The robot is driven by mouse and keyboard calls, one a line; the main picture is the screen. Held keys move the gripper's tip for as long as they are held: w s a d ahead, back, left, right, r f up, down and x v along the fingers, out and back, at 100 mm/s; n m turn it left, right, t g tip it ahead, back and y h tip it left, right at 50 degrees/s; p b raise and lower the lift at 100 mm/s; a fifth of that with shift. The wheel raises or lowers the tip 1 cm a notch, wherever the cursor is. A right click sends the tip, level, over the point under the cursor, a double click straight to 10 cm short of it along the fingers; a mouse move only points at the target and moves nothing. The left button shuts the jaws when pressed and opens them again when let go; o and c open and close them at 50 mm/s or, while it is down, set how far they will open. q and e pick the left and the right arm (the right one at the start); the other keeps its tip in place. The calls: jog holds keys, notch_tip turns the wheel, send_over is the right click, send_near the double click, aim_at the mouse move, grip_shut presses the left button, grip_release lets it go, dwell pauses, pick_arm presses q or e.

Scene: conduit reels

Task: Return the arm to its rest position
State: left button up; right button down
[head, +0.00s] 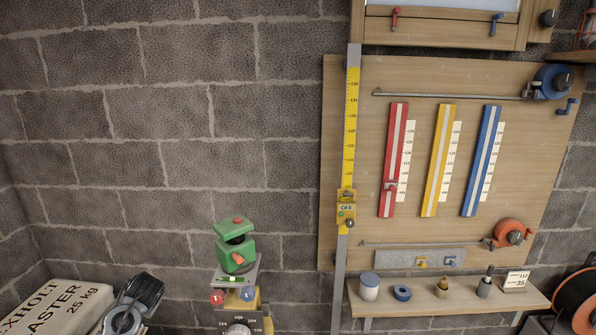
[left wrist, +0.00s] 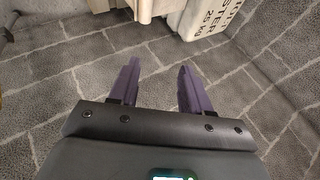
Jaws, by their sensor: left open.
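My left gripper (left wrist: 158,65) shows in the left wrist view with its two purple fingers spread apart. Nothing is between them; grey block-patterned surface shows behind. In the head view, no gripper fingers are visible. A dark grey jointed part with a blue ring is at the lower left, in front of the plaster bags, and looks like part of my arm. My right gripper is in neither view.
Plaster bags (head: 50,308) lie at the lower left and show in the left wrist view (left wrist: 208,18). A green device (head: 236,247) stands at lower centre. A wooden board (head: 350,95) with coloured rails is on the wall, above a shelf (head: 420,304) with small items.

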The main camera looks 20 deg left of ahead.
pick_arm(q)
jog(key=s+d+f+m+h, duration=0.1)
jog(key=s+d+f, duration=0.35)
jog(key=d, duration=0.45)
jog(key=s+d+f+m+t+h, duration=0.1)
jog(key=s+d+f+m+h, duration=0.1)
jog(key=s+d+f, duration=0.5)
jog(key=s+d+f+m+h, duration=0.1)
jog(key=d+f, duration=0.4)
jog(key=d, duration=0.5)
jog(key=s+d+r+h, duration=0.3)
jog(key=s+d+h, duration=0.1)
jog(key=s+d, duration=1.15)
notch_tip(320, 180, up, 50)
jog(key=s+a+p, duration=0.1)
jog(key=s+p, duration=0.1)
jog(key=p, duration=4.7)
jog(key=shift+a+f, duration=0.2)
jog(key=shift+s, duration=0.1)
